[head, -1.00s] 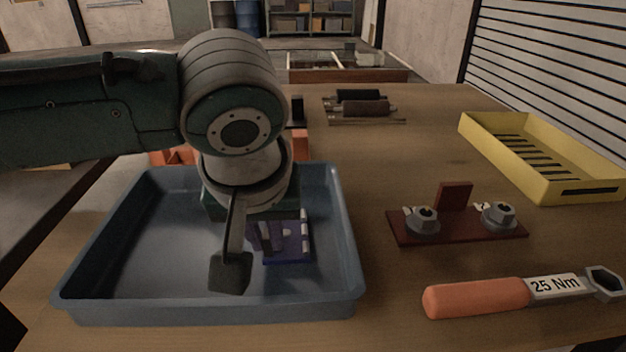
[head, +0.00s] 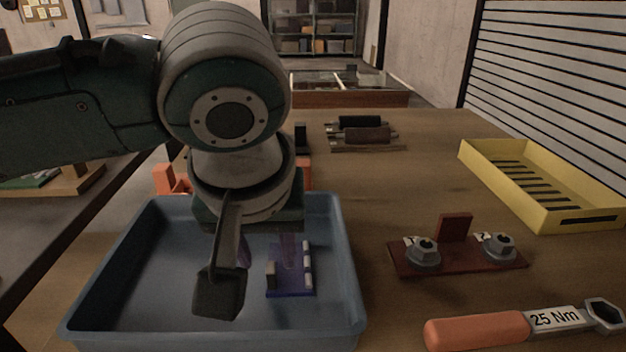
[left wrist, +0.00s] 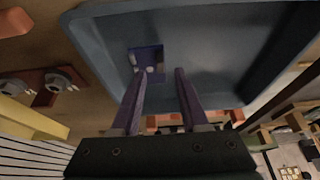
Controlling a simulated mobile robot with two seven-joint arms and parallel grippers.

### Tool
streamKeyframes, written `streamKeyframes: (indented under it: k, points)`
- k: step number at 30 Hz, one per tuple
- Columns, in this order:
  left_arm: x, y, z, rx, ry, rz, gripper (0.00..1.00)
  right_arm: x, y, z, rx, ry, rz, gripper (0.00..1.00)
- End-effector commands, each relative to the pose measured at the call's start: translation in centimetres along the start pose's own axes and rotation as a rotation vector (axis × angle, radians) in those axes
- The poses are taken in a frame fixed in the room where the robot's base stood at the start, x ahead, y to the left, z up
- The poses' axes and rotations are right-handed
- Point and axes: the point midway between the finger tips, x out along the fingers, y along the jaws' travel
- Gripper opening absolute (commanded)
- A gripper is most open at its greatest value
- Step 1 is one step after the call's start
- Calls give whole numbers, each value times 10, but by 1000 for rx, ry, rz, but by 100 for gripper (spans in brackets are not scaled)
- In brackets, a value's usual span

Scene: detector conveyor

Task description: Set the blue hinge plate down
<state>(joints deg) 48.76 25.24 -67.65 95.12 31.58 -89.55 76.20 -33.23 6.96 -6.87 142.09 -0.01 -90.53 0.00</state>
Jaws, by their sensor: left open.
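The blue hinge plate (head: 291,284) lies on the floor of the blue-grey tray (head: 351,285), toward its right side, with small pale blocks along its edges. The plate also shows in the left wrist view (left wrist: 148,58). My left gripper (head: 255,278) hangs over the tray with its fingers spread. In the left wrist view its two fingers (left wrist: 161,72) stand apart with nothing between them, and the plate lies beyond and beside the left-hand fingertip. The exact gap between fingers and plate is hard to judge. My right gripper is in neither view.
Right of the tray are a brown fixture (head: 460,262) with two nuts, an orange-handled torque wrench (head: 480,329) and a yellow tray (head: 545,190). Dark rollers (head: 362,133) lie farther back. Orange pieces (head: 172,180) stand behind the blue-grey tray. The middle of the table is clear.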

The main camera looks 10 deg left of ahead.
Motion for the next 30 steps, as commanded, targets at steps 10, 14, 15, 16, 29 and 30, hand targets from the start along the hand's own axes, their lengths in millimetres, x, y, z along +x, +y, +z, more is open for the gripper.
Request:
streamKeyframes:
  k: [10, 14, 15, 16, 29, 30]
  points:
    - [-64, 0, -1, 0, 0, 1, 44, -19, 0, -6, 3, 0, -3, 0]
    - [-70, 0, 0, 0, 0, 0, 44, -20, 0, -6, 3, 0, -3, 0]
    - [-70, 0, 0, 0, 0, -1, 44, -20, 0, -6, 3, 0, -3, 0]
    - [-70, 0, 1, 2, -2, 1, 44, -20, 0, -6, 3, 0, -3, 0]
    - [-68, 25, 100, 261, -82, 338, 44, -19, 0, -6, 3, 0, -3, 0]
    - [-67, 17, 108, 275, -74, 351, 44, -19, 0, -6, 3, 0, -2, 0]
